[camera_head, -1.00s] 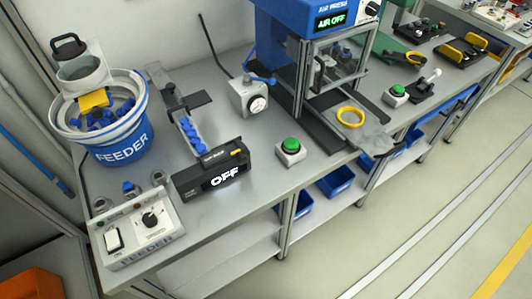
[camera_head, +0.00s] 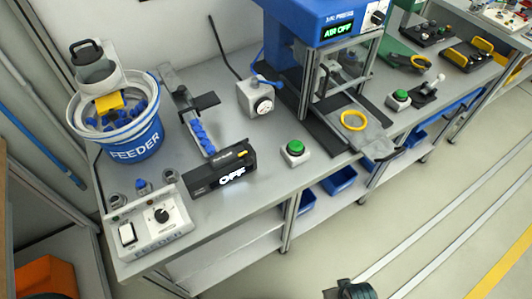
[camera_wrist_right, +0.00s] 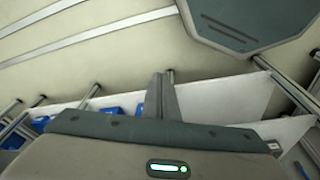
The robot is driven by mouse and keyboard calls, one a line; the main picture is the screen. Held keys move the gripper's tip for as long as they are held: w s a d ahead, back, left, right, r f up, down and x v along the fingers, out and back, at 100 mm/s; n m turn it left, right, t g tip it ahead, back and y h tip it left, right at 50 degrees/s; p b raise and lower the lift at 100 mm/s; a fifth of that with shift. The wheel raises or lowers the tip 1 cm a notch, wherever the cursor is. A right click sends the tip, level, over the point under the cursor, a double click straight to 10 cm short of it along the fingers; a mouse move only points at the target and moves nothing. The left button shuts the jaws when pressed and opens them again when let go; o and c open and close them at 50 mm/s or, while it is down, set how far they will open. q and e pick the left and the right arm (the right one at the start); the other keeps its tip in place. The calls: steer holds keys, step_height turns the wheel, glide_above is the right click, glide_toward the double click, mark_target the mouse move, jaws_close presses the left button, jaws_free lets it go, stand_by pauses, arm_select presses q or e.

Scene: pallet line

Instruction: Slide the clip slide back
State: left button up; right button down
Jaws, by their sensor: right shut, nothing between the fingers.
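I cannot tell for sure that this is the clip slide. My right gripper (camera_head: 350,290) shows only as a dark part at the bottom edge of the head view, well in front of the bench and apart from the plate. In the right wrist view its fingers (camera_wrist_right: 162,95) are together with nothing between them. My left gripper is not in view.
A blue feeder bucket (camera_head: 135,140), a control box (camera_head: 150,225), a black box reading OFF (camera_head: 220,172) and a green button (camera_head: 295,148) stand on the bench. Blue bins (camera_head: 340,180) sit below. The floor (camera_head: 430,225) in front is clear.

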step_height(320, 180, up, 24)
steer(key=w+t+p, duration=0.1)
steer(key=p, duration=0.2)
steer(key=w+a+r+n+t+y, duration=0.1)
steer(key=w+a+r+y, duration=0.4)
steer(key=w+a, duration=0.25)
steer(key=w+a+r+t+y, duration=0.1)
steer(key=w+a+r+y, duration=0.3)
steer(key=w+a+r, duration=0.3)
steer(key=w+d+r+m+t+y, duration=0.1)
steer(key=w+d+r+m+y, duration=0.1)
steer(key=w, duration=0.6)
step_height(320, 180, up, 3)
steer(key=m+y, duration=0.1)
steer(key=m, duration=0.1)
steer(key=shift+w+d+m+y, duration=0.3)
steer(key=shift+w, duration=0.05)
steer(key=shift+f, duration=0.1)
